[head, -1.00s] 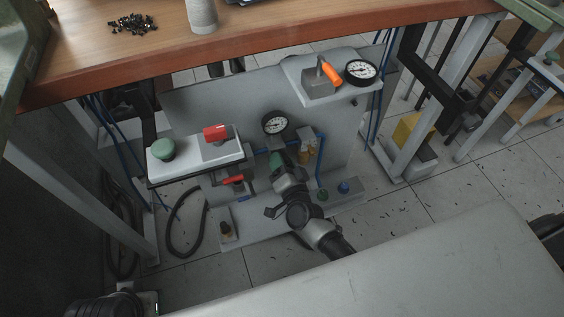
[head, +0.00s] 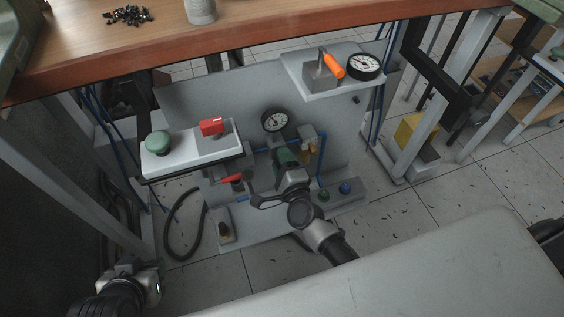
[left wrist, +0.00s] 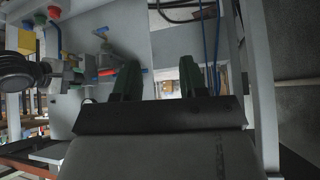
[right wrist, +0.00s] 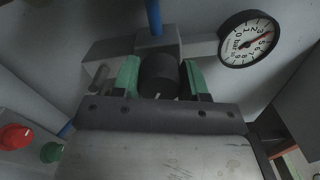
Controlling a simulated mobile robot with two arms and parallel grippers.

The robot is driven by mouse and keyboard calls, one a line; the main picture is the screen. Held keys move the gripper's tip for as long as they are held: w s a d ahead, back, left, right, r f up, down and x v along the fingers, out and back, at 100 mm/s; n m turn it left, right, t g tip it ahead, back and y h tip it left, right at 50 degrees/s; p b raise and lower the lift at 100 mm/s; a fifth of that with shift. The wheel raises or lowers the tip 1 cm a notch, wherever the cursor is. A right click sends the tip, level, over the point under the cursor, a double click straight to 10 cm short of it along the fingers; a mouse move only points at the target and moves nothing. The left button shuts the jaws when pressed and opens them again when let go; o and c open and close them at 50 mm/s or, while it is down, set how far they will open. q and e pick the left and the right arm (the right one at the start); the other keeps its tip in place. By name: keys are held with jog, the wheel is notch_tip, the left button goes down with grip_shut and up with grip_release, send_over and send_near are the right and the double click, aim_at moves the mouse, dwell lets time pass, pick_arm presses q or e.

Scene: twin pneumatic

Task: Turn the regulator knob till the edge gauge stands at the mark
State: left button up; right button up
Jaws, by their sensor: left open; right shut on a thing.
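The regulator's black knob (right wrist: 158,75) is between the green fingertips of my right gripper (right wrist: 160,82), which is shut on it. A small white line shows on the knob. In the head view my right gripper (head: 283,162) is at the panel, its wrist hiding the knob. A round white gauge (head: 363,67) sits at the right edge of the upper shelf; its reading is too small to tell. A second gauge (head: 274,120) is on the panel; in the right wrist view a gauge (right wrist: 250,39) has a red needle near 3. My left gripper (head: 152,272) is open and empty at lower left.
A white box with a green button (head: 158,142) and red switch (head: 212,126) stands left of the panel. An orange-handled lever (head: 333,65) is beside the shelf gauge. The wooden tabletop (head: 230,44) overhangs behind. Blue tubes and a black hose (head: 172,225) run around the panel.

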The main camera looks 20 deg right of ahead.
jog(key=m+b, duration=0.1)
jog(key=m, duration=0.2)
jog(key=shift+f+m, duration=0.15)
jog(key=shift+m, duration=0.15)
pick_arm(q)
jog(key=w+d+r+t+h, duration=0.1)
jog(key=w+d+r+t, duration=0.1)
jog(key=w+r+t, duration=0.2)
jog(key=shift+w+d+r+t+h+b, duration=0.2)
jog(key=shift+w+r+t+h+b, duration=0.15)
jog(key=shift+w+t, duration=0.45)
pick_arm(e)
jog(key=shift+m, duration=1.3)
jog(key=o, duration=0.9)
jog(key=shift+o, duration=0.2)
pick_arm(q)
jog(key=shift+s+a+f+g, duration=0.15)
jog(key=shift+s+f+g, duration=0.25)
jog(key=shift+f, duration=0.15)
pick_arm(e)
jog(key=s, duration=1.1)
jog(key=shift+d, duration=0.2)
